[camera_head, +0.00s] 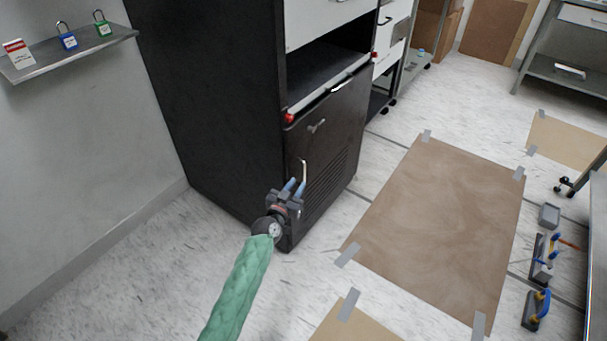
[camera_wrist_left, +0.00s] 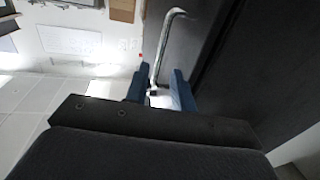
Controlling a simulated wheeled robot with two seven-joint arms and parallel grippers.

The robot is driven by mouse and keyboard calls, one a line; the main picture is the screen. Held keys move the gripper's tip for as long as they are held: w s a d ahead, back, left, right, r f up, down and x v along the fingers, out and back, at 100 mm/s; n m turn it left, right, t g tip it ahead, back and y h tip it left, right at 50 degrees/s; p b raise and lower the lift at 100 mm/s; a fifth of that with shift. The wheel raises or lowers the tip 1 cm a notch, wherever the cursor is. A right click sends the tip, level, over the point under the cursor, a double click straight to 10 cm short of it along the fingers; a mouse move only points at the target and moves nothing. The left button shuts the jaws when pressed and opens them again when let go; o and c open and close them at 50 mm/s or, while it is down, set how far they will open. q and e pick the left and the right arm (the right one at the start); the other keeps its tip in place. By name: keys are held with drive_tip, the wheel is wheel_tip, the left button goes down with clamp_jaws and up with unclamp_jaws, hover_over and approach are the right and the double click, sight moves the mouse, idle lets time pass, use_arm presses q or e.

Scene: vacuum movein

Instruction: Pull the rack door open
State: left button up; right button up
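The rack door (camera_head: 335,135) is the dark lower front panel of the tall black rack (camera_head: 215,90), with vent slots at its right, and it looks closed. A pale bar handle (camera_head: 303,172) stands upright near its left edge. My left gripper (camera_head: 294,186) is at the handle's lower end, its blue fingers apart. In the left wrist view the handle (camera_wrist_left: 163,45) runs down to between the two fingertips (camera_wrist_left: 158,82); contact cannot be made out. A small latch (camera_head: 316,126) sits higher on the door. My right gripper is not in view.
Brown sheets (camera_head: 440,225) are taped to the floor in front of the rack. Tools with blue handles (camera_head: 540,260) lie at the right. A wall shelf (camera_head: 70,55) with padlocks is at the upper left. The floor by the door is clear.

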sight(305, 174)
use_arm(q)
drive_tip(key=shift+x, duration=3.45)
clamp_jaws()
